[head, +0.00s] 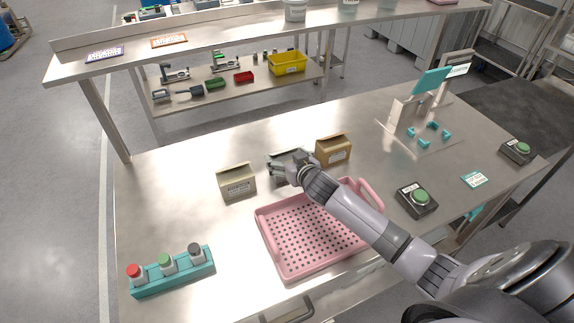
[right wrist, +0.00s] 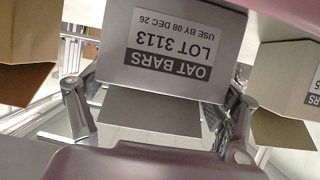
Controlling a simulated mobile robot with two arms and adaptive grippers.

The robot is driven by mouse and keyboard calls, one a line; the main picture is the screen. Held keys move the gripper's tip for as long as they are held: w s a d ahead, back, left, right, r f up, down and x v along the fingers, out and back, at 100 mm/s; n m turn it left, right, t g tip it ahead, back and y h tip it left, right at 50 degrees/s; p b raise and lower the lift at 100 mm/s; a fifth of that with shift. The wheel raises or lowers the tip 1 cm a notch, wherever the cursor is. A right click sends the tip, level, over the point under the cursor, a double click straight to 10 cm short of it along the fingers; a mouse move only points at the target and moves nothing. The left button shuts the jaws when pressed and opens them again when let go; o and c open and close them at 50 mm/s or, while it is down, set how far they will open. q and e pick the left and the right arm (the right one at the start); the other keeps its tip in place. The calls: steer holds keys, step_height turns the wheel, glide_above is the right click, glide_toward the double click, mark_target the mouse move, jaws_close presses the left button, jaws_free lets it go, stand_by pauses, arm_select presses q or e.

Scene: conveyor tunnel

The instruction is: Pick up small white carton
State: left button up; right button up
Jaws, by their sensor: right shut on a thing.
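The small white carton (right wrist: 122,68) fills the middle of the right wrist view, with a black and white label reading OAT BARS, LOT 3113, upside down in the picture. My right gripper (right wrist: 157,112) has one finger at each side of it and is shut on it. In the head view my right gripper (head: 289,165) is at the middle of the table, between two other cartons, and it hides much of the white carton. I cannot tell whether the carton is off the table. My left gripper is not in view.
A beige carton (head: 236,182) stands left of the gripper and a brown carton (head: 333,151) close on its right. A pink perforated tray (head: 262,222) lies in front, under my right forearm. A teal button block (head: 173,274) is front left.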

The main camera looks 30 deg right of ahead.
steer(key=c, duration=1.2)
steer(key=shift+r, duration=0.1)
step_height(320, 180, up, 20)
steer(key=b, duration=0.1)
steer(key=shift+b, duration=0.4)
